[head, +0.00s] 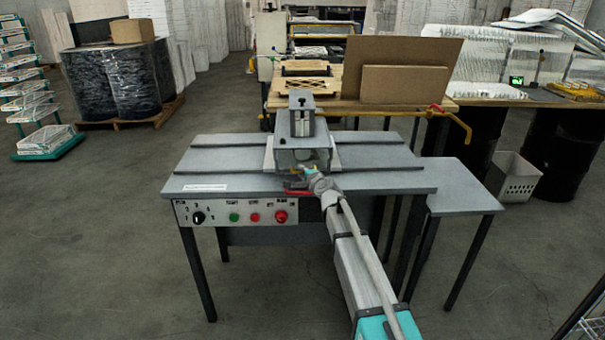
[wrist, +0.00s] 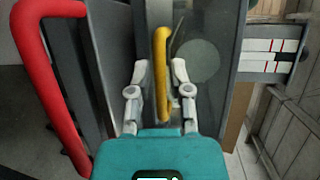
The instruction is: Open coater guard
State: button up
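The coater (head: 302,125) is a grey machine on the grey table. Its guard (head: 290,158) looks like a see-through panel at the front, low and seemingly closed; my gripper partly hides it. In the wrist view, a yellow bar handle (wrist: 161,60) stands along the guard (wrist: 205,85), with a pale round shape behind the panel. My gripper (wrist: 160,76) is open, with one finger on each side of the yellow handle and a visible gap on both sides. In the head view my gripper (head: 308,176) is small at the guard's front.
A red handle (wrist: 48,75) curves close to the left of my gripper; it also shows low at the coater's front (head: 297,191). A control panel (head: 236,213) with a knob and buttons is on the table's front. A lower side table (head: 462,200) stands right. The tabletop (head: 385,181) right of the coater is clear.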

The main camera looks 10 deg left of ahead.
grip_shut()
jog(key=shift+d+r, duration=0.1)
jog(key=shift+d, duration=0.1)
